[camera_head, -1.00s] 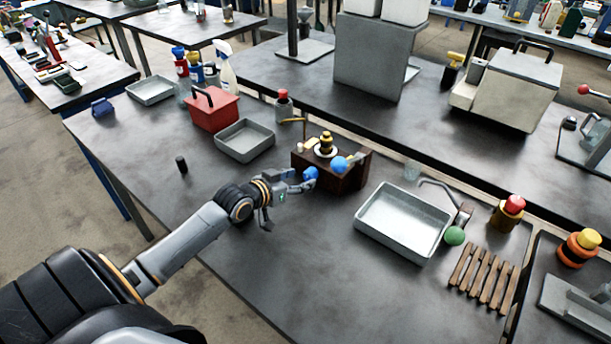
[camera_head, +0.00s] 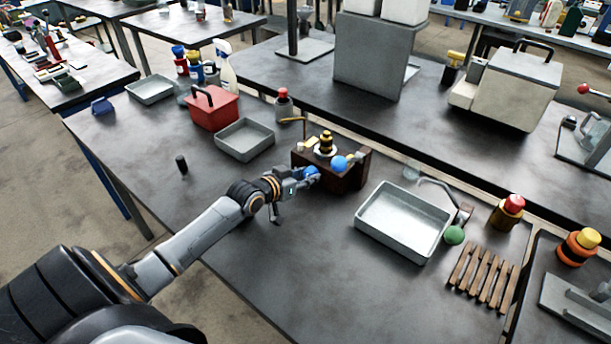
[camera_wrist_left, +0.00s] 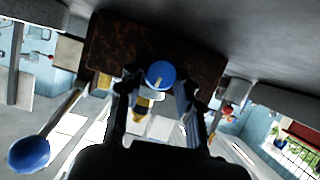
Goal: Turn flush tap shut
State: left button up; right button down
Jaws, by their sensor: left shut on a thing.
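A dark brown wooden box (camera_head: 345,181) stands on the bench, with a brass fitting (camera_head: 326,143) on top. A round blue knob (camera_head: 311,171) is on its near left side. My left gripper (camera_head: 304,181) is at this knob and shut on it. In the left wrist view the knob (camera_wrist_left: 160,74), with a pale mark, sits between the two fingers, against the mottled brown box (camera_wrist_left: 205,67). A separate blue ball (camera_head: 340,163) is at the box's front; a blue ball on a metal lever (camera_wrist_left: 29,154) shows in the wrist view. My right gripper is not in view.
A metal tray (camera_head: 402,222) with a green ball (camera_head: 454,235) beside it lies right of the box. A grey tray (camera_head: 244,140) and a red toolbox (camera_head: 212,108) stand behind left. A small black cylinder (camera_head: 181,164) stands left. The bench front is clear.

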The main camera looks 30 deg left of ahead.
pick_arm(q)
jog(key=shift+a+n+h, duration=0.1)
jog(key=shift+n+h, duration=0.4)
jog(key=shift+n, duration=0.1)
jog(key=o, duration=1.2)
jog(key=shift+c, duration=0.2)
jog(key=v, duration=1.2)
jog(key=shift+r, duration=0.1)
